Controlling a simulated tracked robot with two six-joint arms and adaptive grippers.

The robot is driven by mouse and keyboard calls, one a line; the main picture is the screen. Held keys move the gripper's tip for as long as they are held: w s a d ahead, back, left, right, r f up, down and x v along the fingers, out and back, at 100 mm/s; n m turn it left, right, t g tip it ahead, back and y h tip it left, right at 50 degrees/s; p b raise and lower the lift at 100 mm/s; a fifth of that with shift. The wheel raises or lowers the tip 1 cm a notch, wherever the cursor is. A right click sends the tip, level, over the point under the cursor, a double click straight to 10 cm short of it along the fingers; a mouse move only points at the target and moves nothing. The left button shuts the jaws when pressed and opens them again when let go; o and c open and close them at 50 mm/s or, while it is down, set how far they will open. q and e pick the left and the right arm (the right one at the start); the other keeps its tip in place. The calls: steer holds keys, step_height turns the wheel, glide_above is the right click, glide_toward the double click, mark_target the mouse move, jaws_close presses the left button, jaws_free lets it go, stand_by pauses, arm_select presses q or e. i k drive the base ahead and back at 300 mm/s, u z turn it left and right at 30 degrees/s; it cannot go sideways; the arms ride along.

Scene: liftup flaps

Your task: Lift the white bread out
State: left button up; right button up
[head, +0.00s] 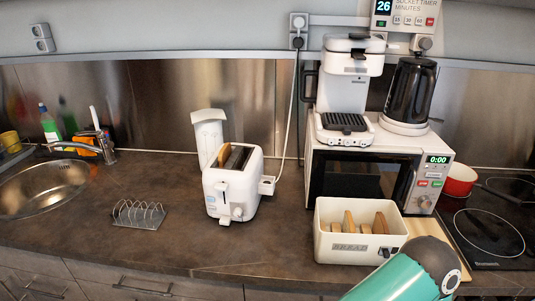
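A white toaster (248,196) stands on the counter left of the microwave. Bread (224,154) shows in its top slots, with a tan edge and a darker part beside it. A white box marked BREAD (325,241) stands at the front right, with several slices (380,223) upright in it, some paler and some browner. I cannot tell which slice is the white bread. A teal and dark part of my arm shows at the bottom right, in front of the box's right corner.
An empty metal toast rack (139,214) stands left of the toaster. A microwave (376,172) carries a coffee machine (348,90) and a dark kettle (410,90). A wooden board (441,235) lies by the hob (492,233). The sink (42,190) is far left. The counter around the rack is clear.

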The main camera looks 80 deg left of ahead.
mark_target(225, 152)
steer(key=u, duration=0.1)
steer(key=k, duration=2.9)
steer(key=u, duration=0.8)
steer(key=i, duration=1)
